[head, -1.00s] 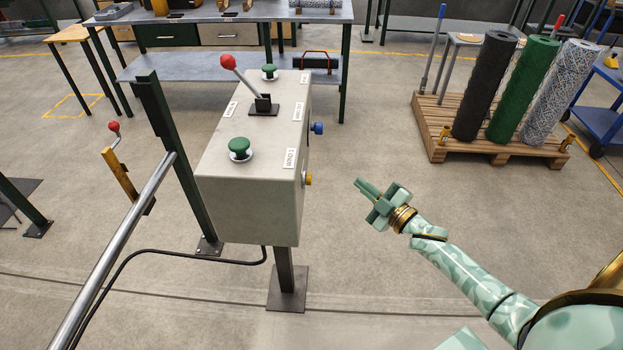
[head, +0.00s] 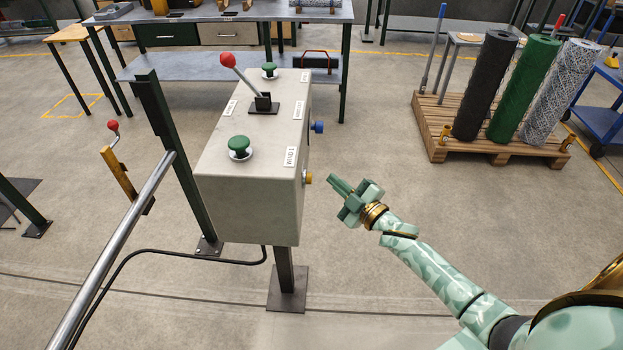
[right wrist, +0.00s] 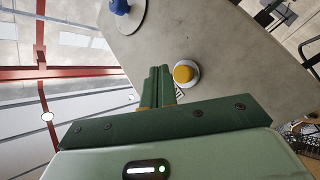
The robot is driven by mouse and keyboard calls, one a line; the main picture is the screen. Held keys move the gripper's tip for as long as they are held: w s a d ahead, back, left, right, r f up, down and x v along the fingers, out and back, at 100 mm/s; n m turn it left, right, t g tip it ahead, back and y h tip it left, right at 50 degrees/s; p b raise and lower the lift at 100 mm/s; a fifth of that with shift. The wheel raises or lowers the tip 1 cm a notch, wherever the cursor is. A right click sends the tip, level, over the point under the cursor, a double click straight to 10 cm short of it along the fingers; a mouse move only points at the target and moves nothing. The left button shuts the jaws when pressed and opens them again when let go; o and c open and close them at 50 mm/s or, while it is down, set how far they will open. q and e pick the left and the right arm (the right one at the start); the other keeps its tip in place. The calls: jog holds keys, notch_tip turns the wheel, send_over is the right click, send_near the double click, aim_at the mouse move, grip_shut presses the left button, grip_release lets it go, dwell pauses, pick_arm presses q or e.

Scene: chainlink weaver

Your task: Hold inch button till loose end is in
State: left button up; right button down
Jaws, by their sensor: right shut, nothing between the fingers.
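The grey control box (head: 248,190) stands on a post. A yellow button (head: 309,178) and a blue button (head: 318,127) stick out of its right side. Its labels are too small to read surely, so I cannot tell which button is inch. My right gripper (head: 334,183) is shut and empty, a short way right of the yellow button, apart from it. In the right wrist view the shut fingers (right wrist: 158,86) point towards the box side, with the yellow button (right wrist: 184,73) just right of their tips. My left gripper is not in view. I see no loose end.
Two green buttons, the nearer one (head: 239,147) and a farther one (head: 269,70), and a red-knobbed lever (head: 228,61) are on the box top. A steel rail (head: 122,245) runs at the left. A pallet (head: 497,148) with rolls stands at the right. Floor between is clear.

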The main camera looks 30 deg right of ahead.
jog(key=shift+w+a, duration=0.55)
jog(key=shift+a, duration=0.35)
jog(key=shift+a, duration=0.15)
dwell(1.4)
jog(key=shift+w+a, duration=0.2)
jog(key=shift+w+a, duration=0.25)
jog(key=shift+a, duration=0.2)
dwell(2.4)
jog(key=shift+d, duration=0.1)
dwell(1.2)
jog(key=shift+s+d, duration=0.45)
jog(key=shift+d, duration=0.25)
jog(key=shift+s+d+p, duration=0.2)
jog(key=shift+s+d, duration=0.25)
jog(key=shift+d, duration=0.25)
jog(key=shift+s+d+p, duration=0.15)
jog(key=shift+s+d, duration=0.3)
jog(key=shift+d, duration=0.3)
jog(key=shift+s+d+p, duration=0.2)
jog(key=shift+s+d, duration=0.25)
jog(key=shift+d, duration=0.25)
